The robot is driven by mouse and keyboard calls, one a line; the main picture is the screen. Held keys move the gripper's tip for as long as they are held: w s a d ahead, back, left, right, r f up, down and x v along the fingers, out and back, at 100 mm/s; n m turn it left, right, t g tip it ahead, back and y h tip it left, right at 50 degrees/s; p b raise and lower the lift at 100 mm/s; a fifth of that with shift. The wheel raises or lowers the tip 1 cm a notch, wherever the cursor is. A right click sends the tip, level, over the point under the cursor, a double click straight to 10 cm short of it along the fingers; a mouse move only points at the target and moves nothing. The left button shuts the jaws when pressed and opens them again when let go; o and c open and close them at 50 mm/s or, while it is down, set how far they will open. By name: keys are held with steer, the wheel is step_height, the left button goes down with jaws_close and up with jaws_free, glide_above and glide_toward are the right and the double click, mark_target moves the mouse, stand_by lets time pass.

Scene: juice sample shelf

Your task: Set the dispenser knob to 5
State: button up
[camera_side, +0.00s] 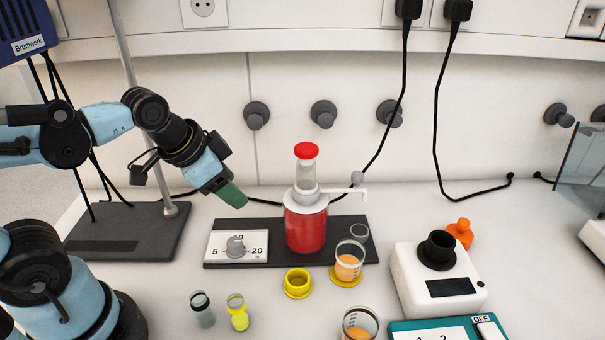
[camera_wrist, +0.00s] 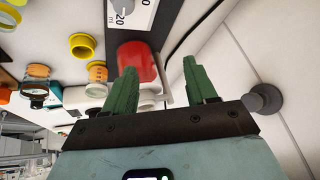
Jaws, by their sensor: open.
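The dispenser knob (camera_side: 235,246) is grey and sits on a white dial plate (camera_side: 217,252) marked 5 at left, 10 at the top and 20 at right. I cannot tell which mark it points to. In the wrist view only part of the dial plate (camera_wrist: 118,20) shows, at the top edge. The dispenser (camera_side: 306,225) is a red bottle with a white pump and red cap, right of the knob; its red body also shows in the wrist view (camera_wrist: 138,62). My gripper (camera_side: 235,197) is open and empty, above and behind the dial plate, apart from the knob. Its green fingers show in the wrist view (camera_wrist: 160,72).
A dark base (camera_side: 265,225) carries dial and dispenser. A yellow ring-shaped cup (camera_side: 297,283), small vials (camera_side: 202,310) and a beaker (camera_side: 348,262) stand in front and right. A white device (camera_side: 440,285) is farther right. A stand (camera_side: 125,232) is at left.

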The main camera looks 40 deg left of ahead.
mark_target(234, 241)
steer(key=shift+s+d+f+m+g, duration=0.25)
steer(key=shift+f+m+g, duration=1.15)
steer(key=shift+m, duration=2.05)
steer(key=shift+s+d+f+m+g, duration=0.25)
steer(key=shift+f+m+g, duration=0.35)
steer(key=shift+f+m, duration=2.25)
steer(key=shift+s+d+f+m+g, duration=0.25)
steer(key=shift+f+m+g, duration=0.85)
steer(key=shift+m, duration=2.9)
steer(key=shift+f, duration=0.1)
steer(key=c, duration=1.1)
steer(key=shift+o, duration=0.2)
